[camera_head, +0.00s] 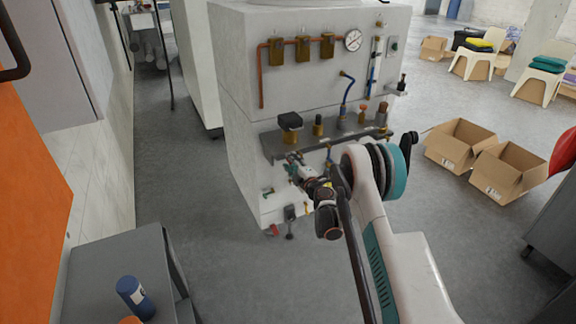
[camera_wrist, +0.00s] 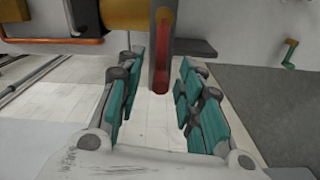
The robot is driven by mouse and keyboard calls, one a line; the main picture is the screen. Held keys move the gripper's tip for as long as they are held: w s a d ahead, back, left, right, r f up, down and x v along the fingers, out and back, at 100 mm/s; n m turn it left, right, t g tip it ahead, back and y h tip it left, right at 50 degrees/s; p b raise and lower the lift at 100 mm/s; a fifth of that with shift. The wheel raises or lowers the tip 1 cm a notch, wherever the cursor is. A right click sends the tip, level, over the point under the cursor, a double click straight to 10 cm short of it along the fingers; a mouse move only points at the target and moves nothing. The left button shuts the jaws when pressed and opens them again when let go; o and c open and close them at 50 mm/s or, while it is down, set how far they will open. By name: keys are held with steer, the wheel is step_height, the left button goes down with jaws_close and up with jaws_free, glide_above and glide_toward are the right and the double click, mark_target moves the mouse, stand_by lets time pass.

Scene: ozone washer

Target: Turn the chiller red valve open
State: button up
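The chiller (camera_head: 240,110) is the white block with pipes and valves on its front in the head view. In the wrist view, a grey lever with a red face (camera_wrist: 162,62) hangs from a brass-coloured body (camera_wrist: 112,16). My gripper (camera_wrist: 161,92) is open, its teal finger pads on either side of the lever's end, with gaps showing on both sides. In the head view my gripper (camera_head: 297,171) is at the lower front of the chiller, just under its grey shelf. There the lever is hidden or too small to tell.
A green handle (camera_wrist: 290,54) is at right in the wrist view. A small red part (camera_head: 273,229) is low on the chiller. A grey shelf (camera_head: 272,148) with fittings juts out above my gripper. Cardboard boxes (camera_head: 459,146) stand at right; the floor left of the chiller is clear.

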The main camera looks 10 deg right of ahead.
steer(key=v, duration=0.7)
steer(key=shift+s, duration=0.25)
steer(key=shift+w+d, duration=0.1)
